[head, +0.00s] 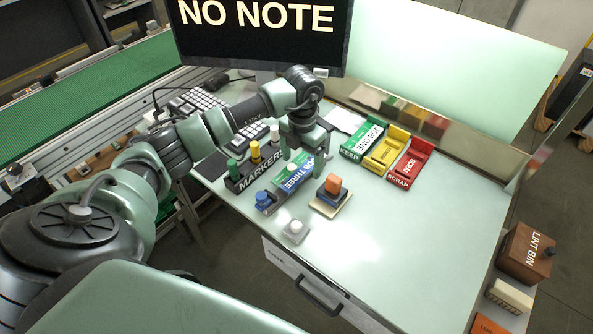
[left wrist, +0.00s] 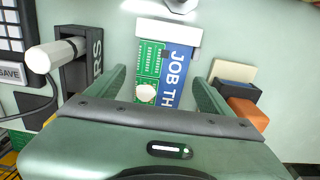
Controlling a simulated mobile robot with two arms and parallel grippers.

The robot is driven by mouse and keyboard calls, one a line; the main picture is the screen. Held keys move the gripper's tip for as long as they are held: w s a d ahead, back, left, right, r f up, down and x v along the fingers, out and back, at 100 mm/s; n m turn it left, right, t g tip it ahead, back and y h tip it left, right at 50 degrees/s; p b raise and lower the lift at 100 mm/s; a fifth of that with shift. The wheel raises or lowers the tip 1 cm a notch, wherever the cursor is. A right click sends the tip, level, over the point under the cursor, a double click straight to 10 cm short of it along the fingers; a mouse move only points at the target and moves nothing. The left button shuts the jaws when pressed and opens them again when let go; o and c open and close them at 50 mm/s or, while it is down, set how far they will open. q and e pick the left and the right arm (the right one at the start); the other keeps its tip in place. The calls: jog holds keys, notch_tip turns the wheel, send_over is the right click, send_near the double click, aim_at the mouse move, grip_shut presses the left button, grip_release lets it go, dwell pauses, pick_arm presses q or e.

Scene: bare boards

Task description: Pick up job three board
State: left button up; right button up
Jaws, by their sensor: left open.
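The job three board is a green circuit board (left wrist: 150,60) beside a blue strip lettered JOB TH (left wrist: 178,65) in the left wrist view. A round white knob (left wrist: 146,93) shows over its near part. In the head view the blue JOB THREE label (head: 292,180) and part of the green board lie on the bench, partly hidden by my gripper. My left gripper (head: 298,158) is open above it, and its fingers (left wrist: 160,90) stand on either side of the board in the left wrist view. Contact cannot be told. My right gripper is not in view.
A black MARKERS rack (head: 240,183) stands close left of the board. An orange block on a stand (head: 333,188) is close right. A white-knobbed item (head: 295,230) sits in front. The bench's right is clear.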

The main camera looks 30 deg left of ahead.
pick_arm(q)
jog(key=c, duration=1.5)
jog(key=shift+r, duration=0.2)
